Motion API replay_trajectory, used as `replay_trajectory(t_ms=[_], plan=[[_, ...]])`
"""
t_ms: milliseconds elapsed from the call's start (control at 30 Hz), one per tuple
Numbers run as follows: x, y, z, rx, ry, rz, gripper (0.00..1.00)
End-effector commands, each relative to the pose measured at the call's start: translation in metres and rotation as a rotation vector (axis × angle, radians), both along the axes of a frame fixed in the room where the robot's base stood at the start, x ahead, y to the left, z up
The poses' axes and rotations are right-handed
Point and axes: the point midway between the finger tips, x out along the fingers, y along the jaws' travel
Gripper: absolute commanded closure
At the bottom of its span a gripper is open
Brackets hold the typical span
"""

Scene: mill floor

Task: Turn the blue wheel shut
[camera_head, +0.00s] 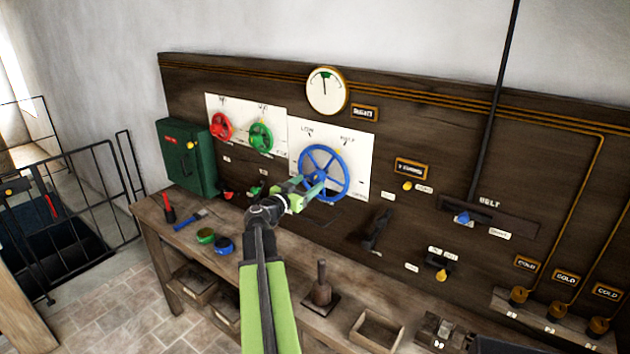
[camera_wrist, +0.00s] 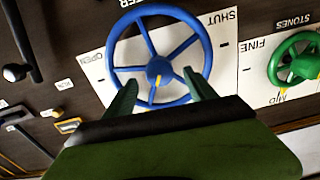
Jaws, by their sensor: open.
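The blue wheel (camera_head: 343,172) is mounted on a white plate (camera_head: 365,150) on the dark wooden wall panel. My gripper (camera_head: 307,187) is open in front of the wheel's lower left part. In the wrist view the blue wheel (camera_wrist: 203,45) fills the upper middle, with spokes and a yellow mark near its hub. My gripper's two green fingers (camera_wrist: 160,95) stand apart and overlap the rim in that view. I cannot tell whether they touch it. The plate reads "OPEN" on one side and "SHUT" on the other in the wrist view.
A red wheel (camera_head: 221,125) and a green wheel (camera_head: 261,137) sit left of the blue one. A round gauge (camera_head: 326,91) is above. A workbench (camera_head: 290,280) below bears tools and a wooden pestle-like block (camera_head: 320,288). A black railing (camera_head: 75,200) stands at left.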

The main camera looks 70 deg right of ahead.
Motion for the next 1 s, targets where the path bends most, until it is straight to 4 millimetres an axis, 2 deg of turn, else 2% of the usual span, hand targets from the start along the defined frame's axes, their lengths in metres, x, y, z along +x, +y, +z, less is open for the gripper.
replay_trajectory(t_ms=[33, 200, 333, 600, 1000], plan=[[-0.002, -0.014, 0.0, 0.0, 0.0, -0.002, 0.35], [-0.009, -0.039, 0.0, 0.0, 0.0, -0.001, 0.35], [-0.011, -0.046, 0.0, 0.0, 0.0, -0.001, 0.35], [-0.012, -0.047, 0.0, 0.0, 0.0, 0.0, 0.35], [-0.012, -0.047, 0.0, 0.0, 0.0, 0.0, 0.88]])
